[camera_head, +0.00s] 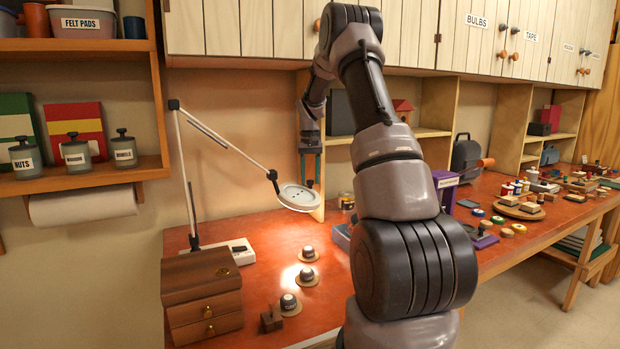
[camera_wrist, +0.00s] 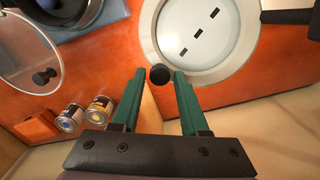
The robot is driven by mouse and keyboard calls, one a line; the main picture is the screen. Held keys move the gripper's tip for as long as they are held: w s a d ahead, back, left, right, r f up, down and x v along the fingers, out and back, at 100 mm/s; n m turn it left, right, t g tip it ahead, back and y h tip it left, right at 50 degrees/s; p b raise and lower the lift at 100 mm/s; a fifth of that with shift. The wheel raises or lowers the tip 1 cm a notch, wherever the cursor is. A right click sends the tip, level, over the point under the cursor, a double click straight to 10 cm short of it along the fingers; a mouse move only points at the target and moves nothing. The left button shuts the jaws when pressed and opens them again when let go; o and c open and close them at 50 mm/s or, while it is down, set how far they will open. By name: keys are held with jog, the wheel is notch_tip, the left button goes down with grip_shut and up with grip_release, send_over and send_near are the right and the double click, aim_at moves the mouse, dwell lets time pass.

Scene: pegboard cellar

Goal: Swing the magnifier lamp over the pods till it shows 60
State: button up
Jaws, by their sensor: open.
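The magnifier lamp's round pale head (camera_head: 298,196) hangs on a jointed arm from a post at the table's left. In the wrist view its ring (camera_wrist: 240,72) shows three dark marks inside, and a dark knob (camera_wrist: 161,77) at its rim. My gripper (camera_head: 310,181) is over the head's right side; in the wrist view its green fingers (camera_wrist: 160,73) are open, one either side of the knob. Contact cannot be told. Three domed pods on round discs stand in a row: far (camera_head: 308,253), middle (camera_head: 307,274), near (camera_head: 289,302). No readable number shows on the white lamp base (camera_head: 215,249).
A wooden drawer box (camera_head: 202,290) and a small brown block (camera_head: 271,320) stand left of the pods. A blue tray (camera_head: 341,236) is partly hidden behind my arm. Small cans (camera_wrist: 85,112) show in the wrist view. The right of the table is crowded.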

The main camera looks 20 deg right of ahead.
jog(key=shift+f, duration=0.1)
grip_shut()
dwell(1.4)
